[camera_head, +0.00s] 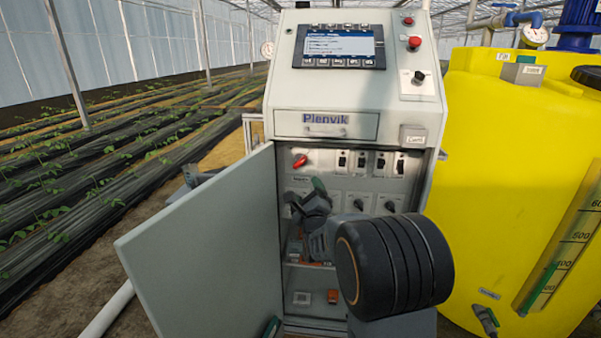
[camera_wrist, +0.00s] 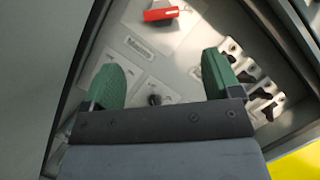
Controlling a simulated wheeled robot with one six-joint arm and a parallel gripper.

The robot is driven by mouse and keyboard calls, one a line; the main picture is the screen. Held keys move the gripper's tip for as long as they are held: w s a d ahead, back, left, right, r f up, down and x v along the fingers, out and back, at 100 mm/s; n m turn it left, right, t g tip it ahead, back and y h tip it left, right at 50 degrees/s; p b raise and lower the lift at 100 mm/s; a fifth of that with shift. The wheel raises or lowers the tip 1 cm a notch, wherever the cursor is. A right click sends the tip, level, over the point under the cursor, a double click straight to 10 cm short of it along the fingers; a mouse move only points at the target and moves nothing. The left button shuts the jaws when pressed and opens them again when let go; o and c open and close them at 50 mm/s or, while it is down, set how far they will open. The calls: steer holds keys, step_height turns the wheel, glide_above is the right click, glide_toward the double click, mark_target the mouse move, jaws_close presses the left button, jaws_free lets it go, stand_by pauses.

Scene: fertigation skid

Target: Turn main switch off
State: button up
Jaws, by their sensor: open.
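The main switch (camera_head: 300,161) is a red rotary handle at the upper left of the panel inside the open cabinet. In the wrist view the red handle (camera_wrist: 161,14) lies roughly crosswise, slightly tilted, with a white mark at its right end, above a label that seems to read "Mains". My gripper (camera_head: 312,192) is inside the cabinet opening, just below the switch. In the wrist view my gripper (camera_wrist: 164,78) has its two green fingers wide apart with nothing between them. The handle is beyond the fingertips and apart from them.
The cabinet door (camera_head: 210,245) stands open to the left. Several black toggle switches (camera_head: 362,161) sit right of the red handle, with black knobs (camera_head: 360,204) below. A yellow tank (camera_head: 505,190) stands close on the right. Crop rows lie at left.

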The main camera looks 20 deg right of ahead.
mark_target(300, 164)
steer(key=p+x, duration=0.1)
steer(key=x, duration=1.2)
steer(key=shift+w+r, duration=0.15)
steer(key=shift+c, duration=0.3)
steer(key=c, duration=0.9)
